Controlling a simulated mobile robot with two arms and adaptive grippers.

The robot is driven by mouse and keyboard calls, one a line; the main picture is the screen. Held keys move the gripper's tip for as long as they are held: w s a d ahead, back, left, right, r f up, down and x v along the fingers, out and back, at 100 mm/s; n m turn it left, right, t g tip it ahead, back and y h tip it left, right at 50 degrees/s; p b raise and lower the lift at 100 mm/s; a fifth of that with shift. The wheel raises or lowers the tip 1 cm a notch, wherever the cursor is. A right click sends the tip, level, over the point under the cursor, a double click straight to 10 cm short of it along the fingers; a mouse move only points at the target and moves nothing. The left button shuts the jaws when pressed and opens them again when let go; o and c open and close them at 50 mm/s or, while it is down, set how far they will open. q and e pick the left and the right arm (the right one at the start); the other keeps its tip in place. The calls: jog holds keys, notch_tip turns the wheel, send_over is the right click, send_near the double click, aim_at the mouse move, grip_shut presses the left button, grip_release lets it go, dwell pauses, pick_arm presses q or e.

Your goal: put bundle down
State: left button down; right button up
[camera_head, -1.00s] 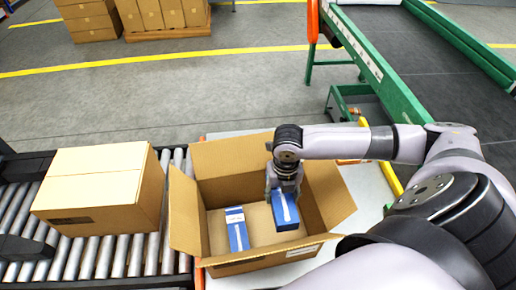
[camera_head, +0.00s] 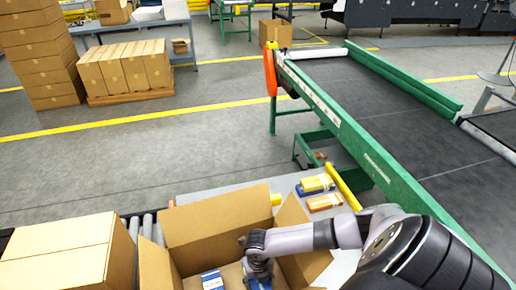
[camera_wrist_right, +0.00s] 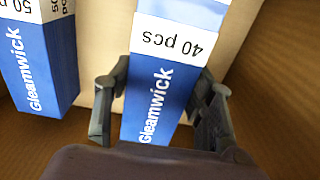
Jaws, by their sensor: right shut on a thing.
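The held bundle is a blue and white Gleamwick pack marked "40 pcs" (camera_wrist_right: 160,85). My right gripper (camera_head: 258,272) is shut on it inside the open cardboard box (camera_head: 215,222). In the right wrist view, the gripper's fingers (camera_wrist_right: 163,100) stand on both sides of the bundle. A second blue and white bundle (camera_head: 212,281) is in the box; it also shows at the left of the wrist view (camera_wrist_right: 42,60), apart from the held one. Whether the held bundle touches the box floor is hard to tell. My left gripper is not in view.
A closed carton (camera_head: 70,250) stands left of the box on the roller conveyor (camera_head: 147,228). Blue and yellow packs (camera_head: 316,184) and an orange pack (camera_head: 325,202) lie behind the box on the right. A green-framed belt conveyor (camera_head: 385,172) runs at the right.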

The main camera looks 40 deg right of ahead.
jog(key=shift+f, duration=1.3)
jog(key=shift+f, duration=0.25)
jog(key=o, duration=1.4)
jog(key=shift+r, duration=0.1)
jog(key=shift+c, duration=0.2)
notch_tip(320, 180, up, 12)
jog(key=shift+r, duration=0.15)
